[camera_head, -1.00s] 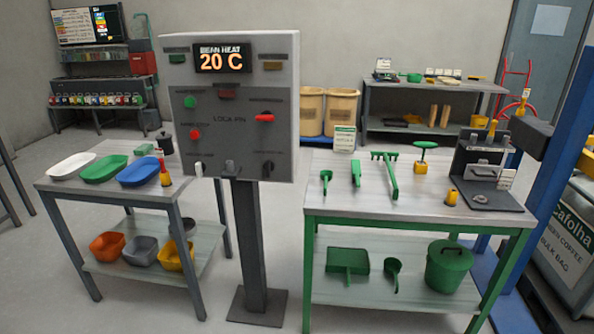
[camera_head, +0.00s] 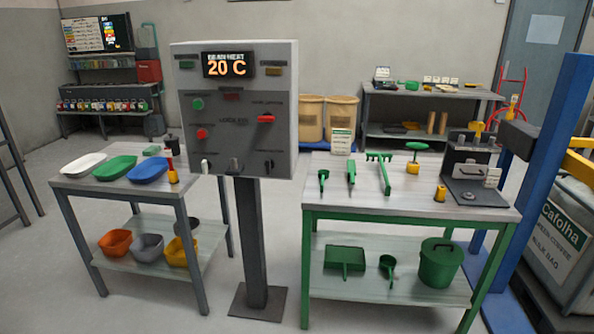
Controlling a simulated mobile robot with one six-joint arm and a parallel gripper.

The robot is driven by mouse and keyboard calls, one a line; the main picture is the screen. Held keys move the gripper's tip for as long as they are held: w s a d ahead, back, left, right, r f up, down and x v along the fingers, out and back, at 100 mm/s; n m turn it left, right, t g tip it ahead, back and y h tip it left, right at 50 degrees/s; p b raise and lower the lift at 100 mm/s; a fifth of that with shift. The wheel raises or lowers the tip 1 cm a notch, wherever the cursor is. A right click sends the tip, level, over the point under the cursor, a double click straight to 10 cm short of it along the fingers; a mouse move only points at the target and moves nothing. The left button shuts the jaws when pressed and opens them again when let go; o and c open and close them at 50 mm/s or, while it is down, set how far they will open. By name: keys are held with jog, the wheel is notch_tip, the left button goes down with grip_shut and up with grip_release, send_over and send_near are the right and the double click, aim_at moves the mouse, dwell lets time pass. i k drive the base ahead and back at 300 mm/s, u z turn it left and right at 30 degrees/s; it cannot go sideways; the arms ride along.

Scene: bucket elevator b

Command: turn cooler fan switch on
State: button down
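A grey control panel (camera_head: 238,110) stands on a dark post between two tables. Its orange display (camera_head: 227,65) reads "BEAN HEAT 20 C". A green button (camera_head: 197,104) and a red button (camera_head: 202,133) are on its left side. A red switch handle (camera_head: 266,118) sits at the right, pointing sideways, and a black knob (camera_head: 269,164) is below it. Small levers are at the lower edge. The labels are too small to read, so I cannot tell which control is the cooler fan switch. My gripper is not in view.
A table with trays (camera_head: 120,183) stands left of the panel. A green-framed table with tools (camera_head: 330,194) stands to the right. A blue upright post (camera_head: 545,150) and a bulk bag (camera_head: 565,240) are at far right. Floor in front of the panel post is clear.

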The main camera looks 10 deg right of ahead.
aim_at(269, 163)
jog(key=k, duration=0.55)
jog(key=u, duration=0.25)
jog(key=i, duration=0.9)
jog(key=u, duration=0.75)
